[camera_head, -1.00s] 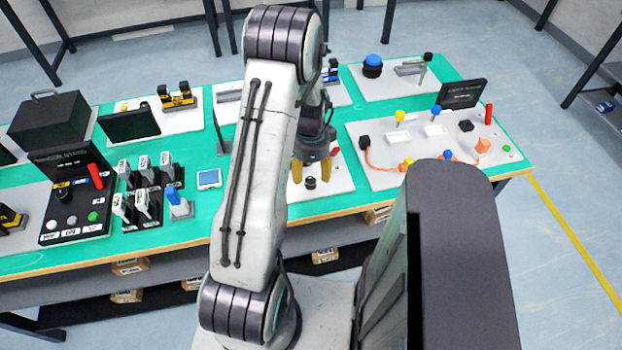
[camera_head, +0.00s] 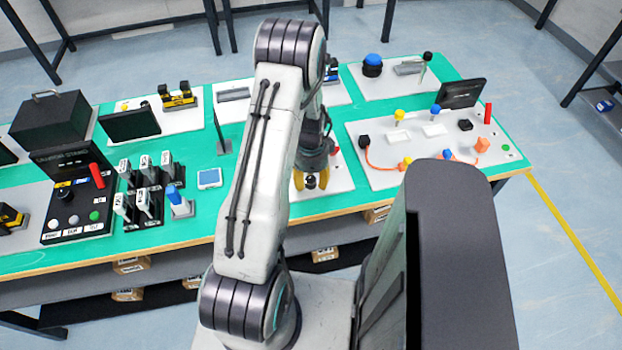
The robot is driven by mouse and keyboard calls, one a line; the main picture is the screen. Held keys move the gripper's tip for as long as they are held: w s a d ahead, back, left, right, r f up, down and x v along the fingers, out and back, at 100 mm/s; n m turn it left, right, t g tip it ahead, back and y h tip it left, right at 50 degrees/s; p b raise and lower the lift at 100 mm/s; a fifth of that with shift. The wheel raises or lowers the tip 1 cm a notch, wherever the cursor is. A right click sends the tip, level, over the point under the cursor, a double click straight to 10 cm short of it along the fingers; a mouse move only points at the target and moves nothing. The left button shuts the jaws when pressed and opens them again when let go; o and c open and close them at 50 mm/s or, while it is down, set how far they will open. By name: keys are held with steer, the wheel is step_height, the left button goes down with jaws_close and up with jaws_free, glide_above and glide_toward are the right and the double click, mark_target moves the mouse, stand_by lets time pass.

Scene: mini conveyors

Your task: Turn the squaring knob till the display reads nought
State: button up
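A small black knob (camera_head: 310,182) stands on a white plate (camera_head: 339,184) near the front edge of the green table. I take it for the squaring knob, though no label on it is readable. My gripper (camera_head: 311,179) points down over it, with its yellow fingertips apart, one on each side of the knob. A gap seems to show between fingers and knob; contact cannot be made out. My arm hides the left and back of this plate.
Left of my arm are several switch-like units (camera_head: 145,200) and a black control box (camera_head: 75,205) with a red handle. On the right, a white board (camera_head: 375,178) carries an orange cable, coloured pegs and a dark panel (camera_head: 461,93). The table strip right of the knob plate is clear.

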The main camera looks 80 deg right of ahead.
jaws_close()
steer(key=shift+f+n+b, duration=0.1)
steer(key=shift+n+b, duration=0.3)
steer(key=shift+b, duration=0.05)
